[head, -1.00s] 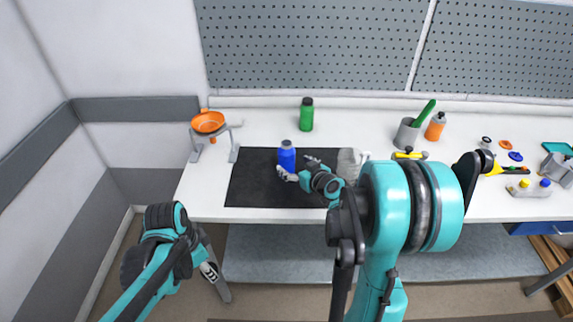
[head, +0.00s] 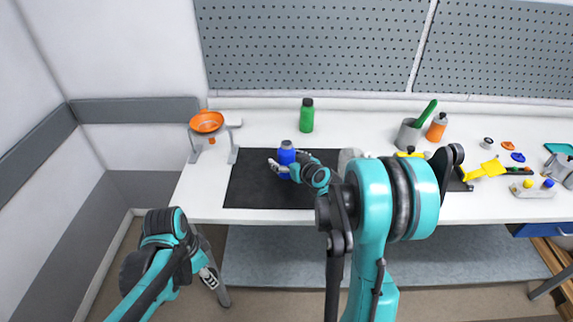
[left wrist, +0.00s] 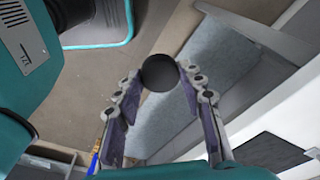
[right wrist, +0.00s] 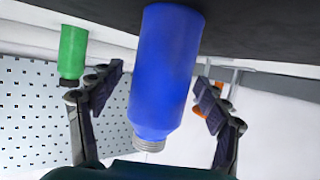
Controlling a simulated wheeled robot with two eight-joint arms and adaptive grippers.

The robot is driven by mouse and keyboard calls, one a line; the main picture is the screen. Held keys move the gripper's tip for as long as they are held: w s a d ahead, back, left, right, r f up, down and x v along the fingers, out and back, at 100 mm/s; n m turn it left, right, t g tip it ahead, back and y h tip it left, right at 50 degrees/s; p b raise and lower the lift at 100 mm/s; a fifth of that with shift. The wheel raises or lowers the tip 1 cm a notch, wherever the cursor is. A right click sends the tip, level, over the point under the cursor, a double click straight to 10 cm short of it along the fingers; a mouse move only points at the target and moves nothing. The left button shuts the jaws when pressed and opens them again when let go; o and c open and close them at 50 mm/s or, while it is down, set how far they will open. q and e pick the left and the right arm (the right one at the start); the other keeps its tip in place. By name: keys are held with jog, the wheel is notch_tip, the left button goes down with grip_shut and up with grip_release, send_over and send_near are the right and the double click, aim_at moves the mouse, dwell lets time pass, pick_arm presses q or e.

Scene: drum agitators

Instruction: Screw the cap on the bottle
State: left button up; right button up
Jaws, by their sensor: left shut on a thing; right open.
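A blue bottle (head: 287,157) stands upright on a black mat (head: 245,188). Its bare grey threaded neck (right wrist: 148,143) shows in the right wrist view, where the bottle appears upside down. My right gripper (head: 288,166) is open, with one finger on each side of the bottle in the right wrist view; I cannot tell whether either finger touches it. My left gripper (left wrist: 160,72) is shut on a dark round thing (left wrist: 159,73), likely the cap, held between its fingertips. It is off the table's front left, above the floor.
A green bottle (head: 307,116) stands behind the mat. An orange funnel on a stand (head: 206,122) is at the table's left. A grey cup (head: 408,134), an orange bottle (head: 437,126), a yellow scoop (head: 487,170) and small rings lie to the right. A pegboard (head: 310,45) backs the table.

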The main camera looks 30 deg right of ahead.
aim_at(290, 154)
pick_arm(q)
jog(key=shift+s, duration=0.1)
pick_arm(e)
jog(key=shift+r, duration=0.1)
jog(key=c, duration=1.5)
pick_arm(q)
jog(key=shift+r, duration=0.1)
pick_arm(e)
jog(key=shift+r, duration=0.1)
